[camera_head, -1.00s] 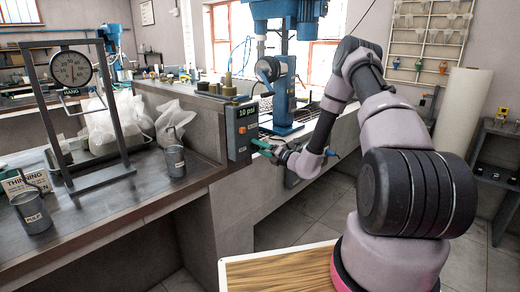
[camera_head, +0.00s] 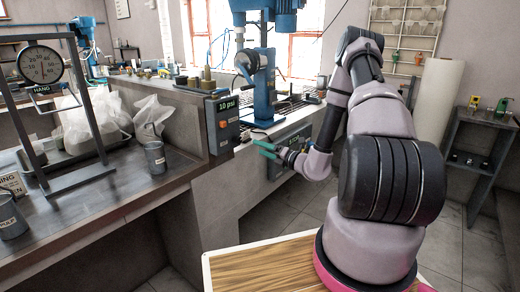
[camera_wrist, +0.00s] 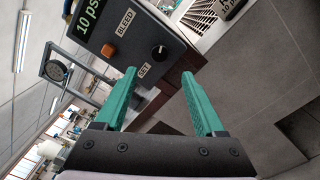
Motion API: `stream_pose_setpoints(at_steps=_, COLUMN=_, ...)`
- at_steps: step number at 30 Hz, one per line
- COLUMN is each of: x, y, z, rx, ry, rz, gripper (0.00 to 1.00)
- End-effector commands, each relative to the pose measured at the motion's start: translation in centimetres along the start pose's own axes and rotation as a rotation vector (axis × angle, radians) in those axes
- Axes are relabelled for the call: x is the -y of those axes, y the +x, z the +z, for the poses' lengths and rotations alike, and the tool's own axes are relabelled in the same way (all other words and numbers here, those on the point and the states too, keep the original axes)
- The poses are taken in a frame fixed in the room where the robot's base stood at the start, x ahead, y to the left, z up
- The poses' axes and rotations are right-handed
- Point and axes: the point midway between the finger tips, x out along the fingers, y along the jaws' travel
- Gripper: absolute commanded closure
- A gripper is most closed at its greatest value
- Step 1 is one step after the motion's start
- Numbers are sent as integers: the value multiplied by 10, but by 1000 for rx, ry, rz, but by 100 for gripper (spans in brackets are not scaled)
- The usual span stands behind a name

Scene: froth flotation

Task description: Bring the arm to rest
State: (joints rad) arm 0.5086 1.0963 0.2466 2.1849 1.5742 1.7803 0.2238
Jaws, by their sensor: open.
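My arm reaches forward from the right in the head view, bent at the elbow. My gripper (camera_head: 262,149) has green fingers and hangs in front of the bench face, right of the grey control box (camera_head: 222,126). In the wrist view my gripper (camera_wrist: 160,100) is open, its two green fingers apart with nothing between them. The control box (camera_wrist: 125,38) shows ahead of the fingers there, with "10 psi", an orange button labelled BLEED and a black knob labelled SET. The fingers look apart from the box.
A hanging dial scale (camera_head: 40,65) stands on the left bench, with a metal cup (camera_head: 155,157) and plastic bags (camera_head: 153,115) near it. A blue machine (camera_head: 262,80) stands behind the box. A shelf (camera_head: 478,150) stands at right. The floor between has free room.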

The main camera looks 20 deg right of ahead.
Motion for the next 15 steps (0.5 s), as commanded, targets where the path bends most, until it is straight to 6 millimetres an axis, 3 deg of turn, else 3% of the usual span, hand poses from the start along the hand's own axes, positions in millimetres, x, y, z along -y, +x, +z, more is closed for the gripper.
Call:
stream_pose_setpoints(at_steps=2, x=-4, y=1, z=1, rx=-8, ry=-11, rz=7, gripper=29)
stream_pose_setpoints(at_steps=5, x=-25, y=6, z=3, rx=-55, ry=-69, rz=45, gripper=29)
stream_pose_setpoints(at_steps=10, x=-104, y=14, z=2, rx=-244, ry=-307, rz=187, gripper=29)
stream_pose_setpoints(at_steps=15, x=-186, y=2, z=-13, rx=-469, ry=-617, rz=344, gripper=29)
